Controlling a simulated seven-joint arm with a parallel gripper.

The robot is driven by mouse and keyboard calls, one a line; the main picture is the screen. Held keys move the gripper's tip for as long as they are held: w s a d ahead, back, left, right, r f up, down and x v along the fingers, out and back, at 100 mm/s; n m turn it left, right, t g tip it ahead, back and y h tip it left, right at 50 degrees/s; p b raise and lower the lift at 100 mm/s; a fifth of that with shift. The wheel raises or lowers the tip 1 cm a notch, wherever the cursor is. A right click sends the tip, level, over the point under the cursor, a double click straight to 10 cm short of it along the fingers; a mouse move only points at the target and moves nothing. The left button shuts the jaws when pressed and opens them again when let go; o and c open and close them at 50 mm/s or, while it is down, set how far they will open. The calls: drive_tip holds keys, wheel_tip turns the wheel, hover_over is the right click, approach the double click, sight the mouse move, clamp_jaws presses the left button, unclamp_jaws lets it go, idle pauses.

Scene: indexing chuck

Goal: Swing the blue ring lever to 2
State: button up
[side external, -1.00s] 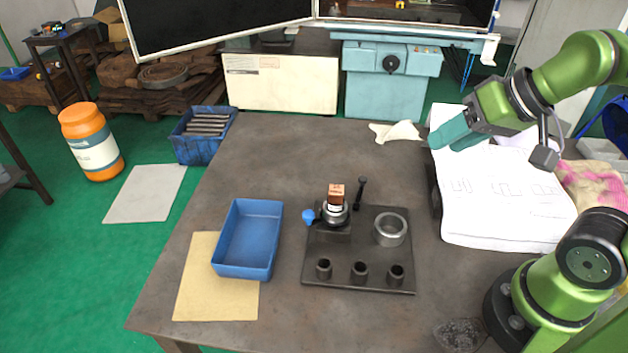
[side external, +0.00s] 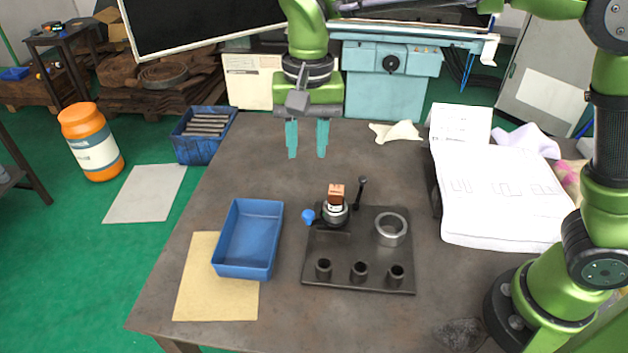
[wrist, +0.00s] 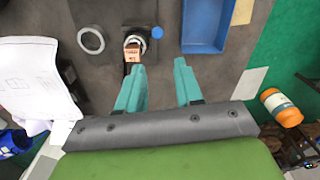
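The blue ring lever (side external: 308,217) sticks out to the left of the chuck (side external: 336,214) on the dark fixture plate (side external: 331,268). Its blue end also shows in the wrist view (wrist: 157,32). A copper-coloured block (side external: 336,194) stands upright in the chuck; its marking is too small to read. A black-knobbed lever (side external: 360,192) stands behind and to the right of the chuck. No number scale is legible. My gripper (side external: 307,154) points down, open and empty, above the table behind the chuck and apart from the lever. It also shows in the wrist view (wrist: 160,82).
A blue tray (side external: 222,262) lies left of the plate. A metal ring (side external: 391,229) and several dark sockets (side external: 359,272) are on the plate. Papers (side external: 500,205) cover the table's right side, and a white cloth (side external: 397,132) lies at the back.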

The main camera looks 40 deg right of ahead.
sight(308, 213)
wheel_tip(308, 213, down, 15)
drive_tip(key=shift+d+f+m, duration=0.1)
drive_tip(key=shift+f+m, duration=0.05)
drive_tip(key=shift+m, duration=0.95)
clamp_jaws()
